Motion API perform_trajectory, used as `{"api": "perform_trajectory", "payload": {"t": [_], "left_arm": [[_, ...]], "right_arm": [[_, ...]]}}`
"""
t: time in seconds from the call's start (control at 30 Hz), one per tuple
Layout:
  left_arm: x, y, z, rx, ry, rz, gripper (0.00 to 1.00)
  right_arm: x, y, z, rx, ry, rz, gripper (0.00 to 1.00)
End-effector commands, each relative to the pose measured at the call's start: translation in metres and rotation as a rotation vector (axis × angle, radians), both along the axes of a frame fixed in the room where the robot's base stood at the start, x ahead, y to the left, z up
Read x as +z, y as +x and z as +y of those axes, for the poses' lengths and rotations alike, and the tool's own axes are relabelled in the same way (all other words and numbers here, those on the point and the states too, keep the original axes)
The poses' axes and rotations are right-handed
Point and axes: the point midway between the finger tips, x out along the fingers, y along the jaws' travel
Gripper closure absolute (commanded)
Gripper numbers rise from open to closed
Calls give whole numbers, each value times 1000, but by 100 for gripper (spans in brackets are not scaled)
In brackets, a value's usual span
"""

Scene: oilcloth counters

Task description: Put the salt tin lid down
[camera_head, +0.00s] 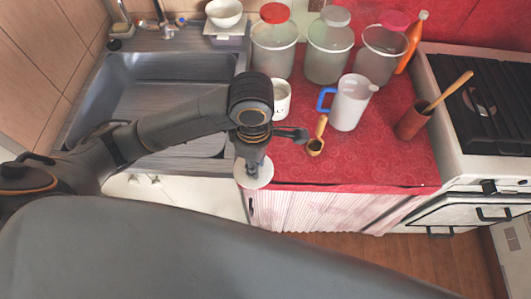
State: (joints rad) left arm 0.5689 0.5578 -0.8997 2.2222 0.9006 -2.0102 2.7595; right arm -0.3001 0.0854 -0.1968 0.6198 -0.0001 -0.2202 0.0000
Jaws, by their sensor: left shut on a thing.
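My left gripper (254,163) points down over the front left edge of the red counter. It is shut on a round white lid, the salt tin lid (262,180), which lies flat at the fingertips. I cannot tell whether the lid touches the counter or hangs just above it. A small white tin (283,103) stands behind my left wrist on the counter, partly hidden by the arm. My right gripper does not show.
A white jug with a blue handle (350,104) and a wooden scoop (316,145) stand or lie to the right. Three lidded jars (328,52) line the back. A brown pot (412,123) holds a spoon. The counter's front middle is clear. A sink (120,95) is left, a stove (485,105) right.

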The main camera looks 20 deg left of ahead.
Motion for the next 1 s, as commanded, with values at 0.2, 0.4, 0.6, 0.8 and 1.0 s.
{"api": "perform_trajectory", "payload": {"t": [0.2, 0.4, 0.6, 0.8, 1.0], "left_arm": [[-24, 56, 2, 3, 3, 0, 100], [-60, 91, 2, 0, 1, 2, 100], [-80, 108, 3, -2, 0, 0, 100], [-99, 115, 4, -3, 3, 2, 100], [-118, 115, 3, -4, 1, -2, 100]], "right_arm": [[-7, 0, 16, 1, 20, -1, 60], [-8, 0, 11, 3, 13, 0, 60], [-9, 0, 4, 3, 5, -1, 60], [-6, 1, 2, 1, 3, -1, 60], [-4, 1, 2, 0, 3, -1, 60]]}}
